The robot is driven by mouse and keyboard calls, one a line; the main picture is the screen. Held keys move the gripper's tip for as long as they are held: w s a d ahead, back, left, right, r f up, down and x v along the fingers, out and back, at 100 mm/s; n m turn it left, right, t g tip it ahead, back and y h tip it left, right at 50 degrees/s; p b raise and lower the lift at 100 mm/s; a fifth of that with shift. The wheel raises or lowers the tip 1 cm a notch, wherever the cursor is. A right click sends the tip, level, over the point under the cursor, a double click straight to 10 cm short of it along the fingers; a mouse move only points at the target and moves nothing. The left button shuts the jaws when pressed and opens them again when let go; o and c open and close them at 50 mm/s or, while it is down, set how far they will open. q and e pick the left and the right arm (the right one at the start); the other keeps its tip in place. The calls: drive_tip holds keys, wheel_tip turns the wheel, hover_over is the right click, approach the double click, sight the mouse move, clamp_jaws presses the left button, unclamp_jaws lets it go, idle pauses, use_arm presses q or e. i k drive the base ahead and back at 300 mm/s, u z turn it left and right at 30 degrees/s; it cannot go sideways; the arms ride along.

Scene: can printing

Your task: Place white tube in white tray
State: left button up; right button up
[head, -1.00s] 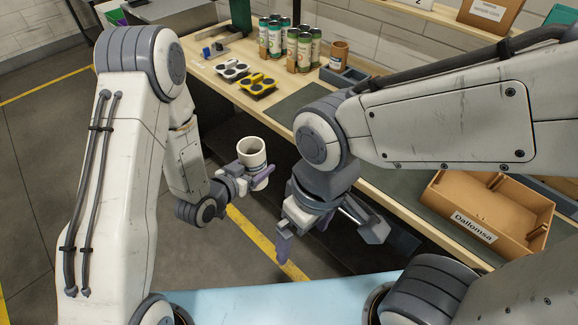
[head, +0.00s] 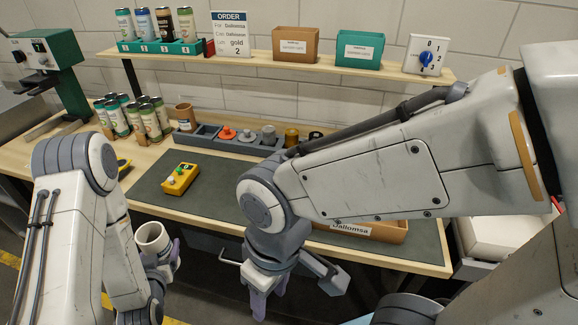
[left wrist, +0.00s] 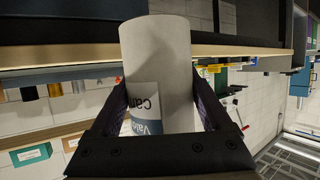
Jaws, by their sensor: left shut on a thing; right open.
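The white tube (head: 152,238) is a hollow cylinder held roughly upright, its open top showing, in front of the table at the lower left of the head view. My left gripper (head: 164,260) is shut around it. In the left wrist view the tube (left wrist: 160,50) sits between the two fingers and bears a printed label. My right gripper (head: 296,288) is open and empty, in front of the table edge. A white tray-like box (head: 497,238) shows at the right beyond the table end, partly hidden by my right arm; its inside cannot be seen.
A brown box labelled Dallomsa (head: 375,231) sits at the table's front right, partly behind my right arm. Several cans (head: 150,122) stand at the left. A shelf (head: 235,60) runs along the back.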

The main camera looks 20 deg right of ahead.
sight(488, 231)
drive_tip(key=z, duration=0.05)
drive_tip(key=k, duration=0.45)
drive_tip(key=z, duration=1.95)
